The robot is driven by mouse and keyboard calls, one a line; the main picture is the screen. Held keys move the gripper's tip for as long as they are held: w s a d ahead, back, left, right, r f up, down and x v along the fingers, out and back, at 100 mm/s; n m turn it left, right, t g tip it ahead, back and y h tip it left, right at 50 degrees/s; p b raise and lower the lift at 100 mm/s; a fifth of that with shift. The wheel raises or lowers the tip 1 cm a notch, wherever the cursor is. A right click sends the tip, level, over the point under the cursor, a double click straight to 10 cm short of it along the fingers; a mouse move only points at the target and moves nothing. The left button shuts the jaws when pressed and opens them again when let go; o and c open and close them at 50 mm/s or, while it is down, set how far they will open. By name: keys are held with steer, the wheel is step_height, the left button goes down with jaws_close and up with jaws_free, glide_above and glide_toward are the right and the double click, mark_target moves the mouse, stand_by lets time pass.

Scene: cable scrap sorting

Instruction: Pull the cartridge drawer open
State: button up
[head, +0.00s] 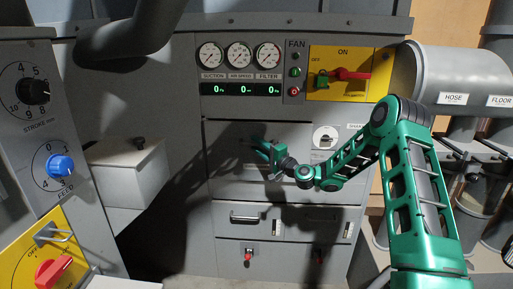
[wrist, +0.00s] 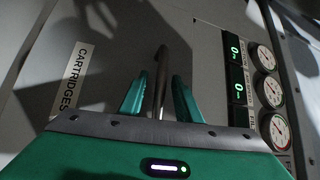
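The cartridge drawer (head: 225,170) is the large grey front panel below the gauges in the head view, and it looks flush with the cabinet. In the wrist view its front (wrist: 105,55) carries a "CARTRIDGES" label (wrist: 72,78). Its dark bar handle (wrist: 160,75) stands between the two fingers of my gripper (wrist: 160,98). A gap shows on each side of the bar, so my gripper is open around the handle and not clamped on it. In the head view my green gripper (head: 263,150) is at the upper part of the drawer front, where shadow hides most of the handle.
Gauges (head: 239,55) and digital displays sit above the drawer. A yellow panel with a red switch handle (head: 350,75) is at upper right. A smaller drawer with a handle (head: 247,217) is below. A grey box (head: 125,175) juts out at left.

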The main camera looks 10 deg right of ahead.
steer(key=shift+w+a, duration=0.2)
steer(key=shift+w, duration=0.15)
steer(key=shift+c, duration=0.2)
